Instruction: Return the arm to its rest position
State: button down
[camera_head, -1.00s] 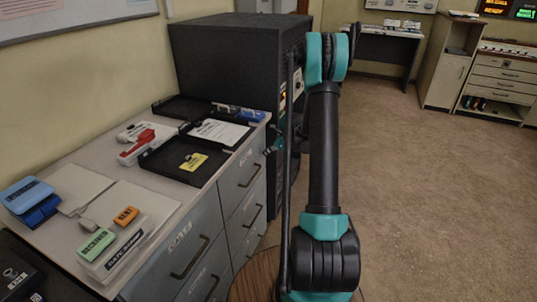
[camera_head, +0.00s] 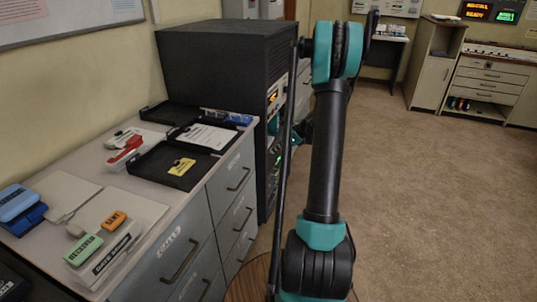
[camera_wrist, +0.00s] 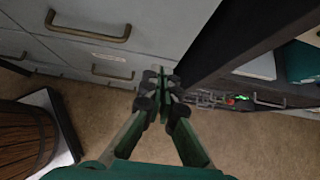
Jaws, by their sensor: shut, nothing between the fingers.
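My arm rises in the head view, with teal joints and dark links, between the drawer cabinet and the open floor. My gripper (camera_wrist: 160,90) shows in the wrist view, its fingers together with nothing between them. It hangs in front of the grey drawers and beside the dark edge of the black cabinet. In the head view the gripper is mostly hidden behind my own arm.
A grey drawer cabinet (camera_head: 205,235) carries black trays (camera_head: 150,165), a yellow tag and coloured blocks. A black equipment cabinet (camera_head: 215,65) stands close behind my arm. Carpet floor (camera_head: 440,190) is clear to the right. A wooden barrel (camera_wrist: 22,140) shows in the wrist view.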

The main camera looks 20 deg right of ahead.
jog(key=s+a+r+n+g+h, duration=0.1)
jog(key=s+a+r+n+h, duration=0.15)
jog(key=s+a+n, duration=0.5)
jog(key=s+a+r+n+h, duration=0.1)
jog(key=s+a+r+n, duration=0.3)
jog(key=s, duration=0.6)
jog(key=s+d+f+n+h, duration=0.1)
jog(key=s+f+n+h, duration=0.1)
jog(key=s+n, duration=0.5)
jog(key=s+f+n+h, duration=0.1)
jog(key=s+f+n, duration=0.1)
jog(key=s+n, duration=0.4)
jog(key=s, duration=0.4)
jog(key=shift+s+d+n+h, duration=0.15)
jog(key=shift+d+n+h, duration=0.2)
